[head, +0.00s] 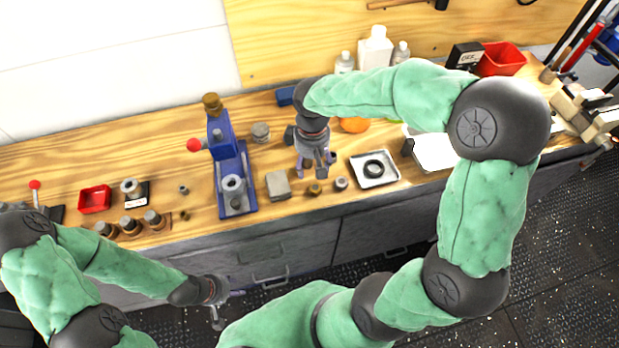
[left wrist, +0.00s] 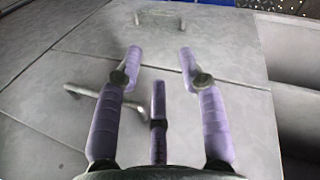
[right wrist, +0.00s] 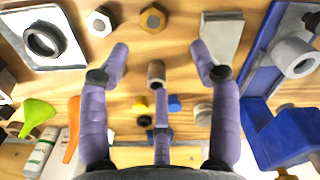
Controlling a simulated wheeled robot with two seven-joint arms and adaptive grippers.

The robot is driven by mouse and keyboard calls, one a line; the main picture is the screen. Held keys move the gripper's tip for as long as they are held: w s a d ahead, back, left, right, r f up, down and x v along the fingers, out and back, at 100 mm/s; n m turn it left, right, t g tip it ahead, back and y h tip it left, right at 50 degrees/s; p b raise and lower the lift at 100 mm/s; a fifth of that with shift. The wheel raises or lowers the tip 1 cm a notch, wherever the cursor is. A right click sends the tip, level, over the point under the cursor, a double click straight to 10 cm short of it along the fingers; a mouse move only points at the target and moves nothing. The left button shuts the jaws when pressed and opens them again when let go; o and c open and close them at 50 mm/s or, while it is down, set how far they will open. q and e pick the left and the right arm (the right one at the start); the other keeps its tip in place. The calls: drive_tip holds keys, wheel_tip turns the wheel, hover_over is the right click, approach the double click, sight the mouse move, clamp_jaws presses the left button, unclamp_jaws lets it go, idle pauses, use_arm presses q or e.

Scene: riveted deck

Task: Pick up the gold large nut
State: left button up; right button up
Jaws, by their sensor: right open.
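The gold large nut (head: 314,189) lies flat on the wooden bench near its front edge. It also shows at the top of the right wrist view (right wrist: 153,18), beyond my fingertips. My right gripper (head: 316,170) points down over the bench just behind the nut. It is open and empty, and the nut is outside its fingers. My left gripper (head: 222,308) is in front of the bench's drawers, away from the nut; in the left wrist view (left wrist: 160,62) it is open and empty.
A silver nut (head: 341,183) and a grey block (head: 278,185) flank the gold nut. A tray with a dark ring (head: 374,182) lies to the right. A blue press (head: 231,180) stands to the left. A small brown cylinder (right wrist: 156,72) is between my right fingers' images.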

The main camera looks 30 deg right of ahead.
drive_tip(key=b, duration=0.2)
hover_over(314, 186)
drive_tip(key=f, duration=0.4)
drive_tip(key=shift+a+f, duration=0.2)
drive_tip(key=shift+f, duration=0.05)
drive_tip(key=shift+w+f, duration=0.1)
drive_tip(key=shift+f, duration=0.45)
drive_tip(key=f+b, duration=0.2)
drive_tip(key=f, duration=0.3)
drive_tip(key=shift+d, duration=0.2)
drive_tip(key=shift+r, duration=0.1)
clamp_jaws()
